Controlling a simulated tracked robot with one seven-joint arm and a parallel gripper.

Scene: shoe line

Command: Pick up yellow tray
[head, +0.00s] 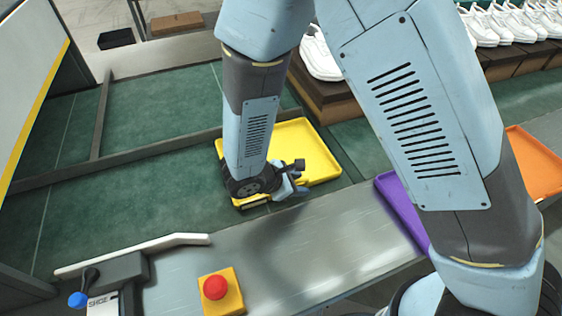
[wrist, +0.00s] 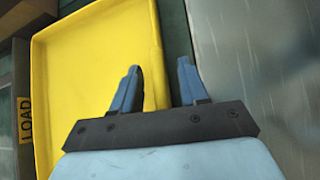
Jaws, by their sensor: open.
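The yellow tray (head: 310,152) lies flat on the green surface behind the grey metal ledge in the head view. My arm hides part of its left side. It fills the left half of the wrist view (wrist: 90,60). My gripper (head: 298,178) is at the tray's near edge in the head view. In the wrist view my gripper (wrist: 158,85) is open, with the left finger over the tray and the right finger outside its right rim. The rim runs between the two fingers. I cannot tell whether either finger touches it.
A purple tray (head: 402,212) and an orange tray (head: 536,162) are to the right. White shoes (head: 320,58) stand on brown boxes (head: 340,98) at the back. A red button on a yellow box (head: 222,297) is on the metal ledge (head: 300,245) in front. Green surface left of the tray is clear.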

